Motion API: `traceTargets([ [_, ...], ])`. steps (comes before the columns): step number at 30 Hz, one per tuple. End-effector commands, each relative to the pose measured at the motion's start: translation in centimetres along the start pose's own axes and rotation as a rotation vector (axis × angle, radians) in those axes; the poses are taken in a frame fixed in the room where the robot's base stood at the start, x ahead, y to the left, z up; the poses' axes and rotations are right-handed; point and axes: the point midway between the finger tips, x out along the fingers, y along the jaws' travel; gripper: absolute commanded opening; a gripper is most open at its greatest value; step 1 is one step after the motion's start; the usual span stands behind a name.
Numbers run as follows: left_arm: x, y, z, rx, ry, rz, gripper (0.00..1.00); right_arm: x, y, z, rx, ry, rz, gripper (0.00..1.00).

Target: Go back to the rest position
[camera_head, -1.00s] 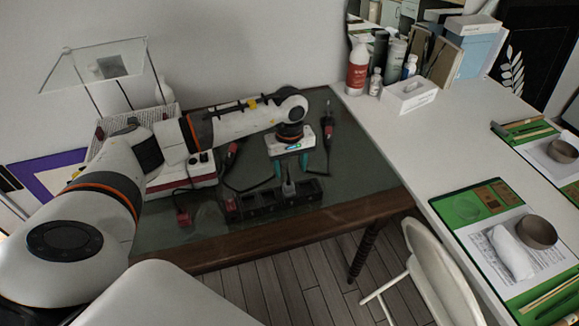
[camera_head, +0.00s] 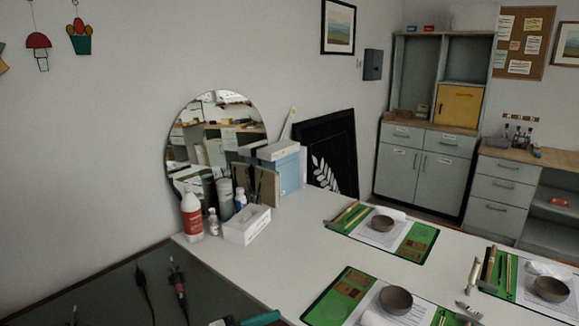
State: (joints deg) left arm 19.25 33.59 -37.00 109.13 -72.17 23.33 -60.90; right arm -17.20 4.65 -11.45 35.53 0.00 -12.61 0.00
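My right gripper is not in view.
The white table (camera_head: 290,265) bears bottles (camera_head: 192,216), a tissue box (camera_head: 246,225), a round mirror (camera_head: 217,130) and green mats (camera_head: 410,243) with bowls (camera_head: 395,299). Soldering-type tools (camera_head: 178,282) lie on the dark table. Grey cabinets (camera_head: 425,175) stand behind.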

Motion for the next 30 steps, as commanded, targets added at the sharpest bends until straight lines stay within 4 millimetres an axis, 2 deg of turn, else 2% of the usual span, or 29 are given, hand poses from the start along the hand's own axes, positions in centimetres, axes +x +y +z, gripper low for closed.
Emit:
traceTargets([
  [1, -0.3, -0.1, -1.5, -0.188, 0.127, -0.085, 0.56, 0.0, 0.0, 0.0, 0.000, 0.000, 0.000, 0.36],
  [3, -1.7, -1.4, -3.2, -0.465, 0.303, -0.216, 0.56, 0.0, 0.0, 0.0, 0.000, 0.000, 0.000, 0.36],
  [5, -3.6, -2.8, -3.7, -0.709, 0.445, -0.332, 0.56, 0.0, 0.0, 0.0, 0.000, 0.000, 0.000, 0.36],
  [7, -6.4, -4.4, -2.9, -0.994, 0.601, -0.473, 0.56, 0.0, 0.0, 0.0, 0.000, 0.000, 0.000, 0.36],
  [10, -11.1, -5.7, 0.4, -1.396, 0.813, -0.688, 0.56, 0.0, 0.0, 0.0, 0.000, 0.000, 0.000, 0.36],
  [13, -15.8, -5.0, 5.3, -1.771, 1.008, -0.925, 0.56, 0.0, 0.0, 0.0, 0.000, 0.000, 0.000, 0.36],
  [15, -18.5, -3.3, 8.6, -1.983, 1.121, -1.085, 0.56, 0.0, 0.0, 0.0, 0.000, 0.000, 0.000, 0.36],
  [18, -21.2, -0.5, 12.1, -2.192, 1.235, -1.278, 0.56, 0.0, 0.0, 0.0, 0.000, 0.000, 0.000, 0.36],
  [22, -23.5, 3.3, 15.0, -2.371, 1.337, -1.487, 0.56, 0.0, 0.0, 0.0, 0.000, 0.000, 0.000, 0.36],
  [23, -24.0, 4.2, 15.5, 2.379, -1.344, 1.520, 0.56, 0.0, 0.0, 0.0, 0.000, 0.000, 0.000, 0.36],
  [30, -26.7, 10.9, 18.2, 2.022, -1.157, 1.477, 0.56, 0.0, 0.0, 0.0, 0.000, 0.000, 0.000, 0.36],
])
